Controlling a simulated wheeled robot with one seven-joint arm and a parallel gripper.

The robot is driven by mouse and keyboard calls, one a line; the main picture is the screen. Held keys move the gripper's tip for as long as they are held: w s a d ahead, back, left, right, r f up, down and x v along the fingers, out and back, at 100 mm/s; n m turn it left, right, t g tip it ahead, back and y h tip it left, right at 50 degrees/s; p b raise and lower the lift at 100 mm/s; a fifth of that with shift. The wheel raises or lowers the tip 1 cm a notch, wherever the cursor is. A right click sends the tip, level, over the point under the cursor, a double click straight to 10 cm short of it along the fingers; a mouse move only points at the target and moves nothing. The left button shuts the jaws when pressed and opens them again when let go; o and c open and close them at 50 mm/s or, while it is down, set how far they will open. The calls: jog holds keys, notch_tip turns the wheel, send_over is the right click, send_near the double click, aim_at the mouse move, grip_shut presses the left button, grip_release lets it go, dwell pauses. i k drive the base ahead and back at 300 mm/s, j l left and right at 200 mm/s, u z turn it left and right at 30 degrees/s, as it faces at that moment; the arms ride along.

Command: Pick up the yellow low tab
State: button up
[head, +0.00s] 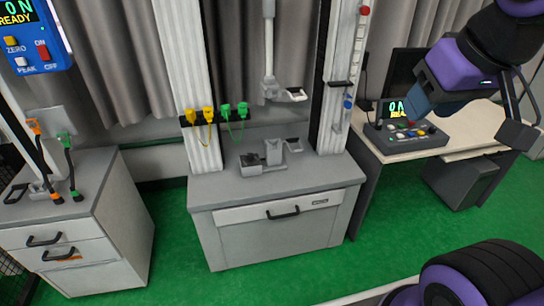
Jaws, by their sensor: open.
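Two yellow tabs hang side by side on a black bar on the left white column of the tower: a left one (190,116) and a right one (208,114). Each has a thin cord or prong below it, and I cannot tell which is the low tab. Two green tabs (234,110) hang beside them on the right. My gripper (418,106) is at the upper right, in front of the desk, open and well apart from the yellow tabs. Its fingertips are small and hard to make out.
The tower stands on a grey cabinet (280,187) with a metal fixture (271,156) on top. At left, another cabinet (60,215) carries a stand with orange and green parts. At right, a desk (440,136) holds a control box (403,138). Green floor (180,240) is open between cabinets.

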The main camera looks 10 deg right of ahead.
aim_at(189, 111)
jog(key=i+j, duration=0.25)
jog(key=j, duration=0.15)
jog(key=i+j, duration=0.55)
jog(key=j, duration=0.3)
jog(key=i+j, duration=0.25)
jog(key=j, duration=0.15)
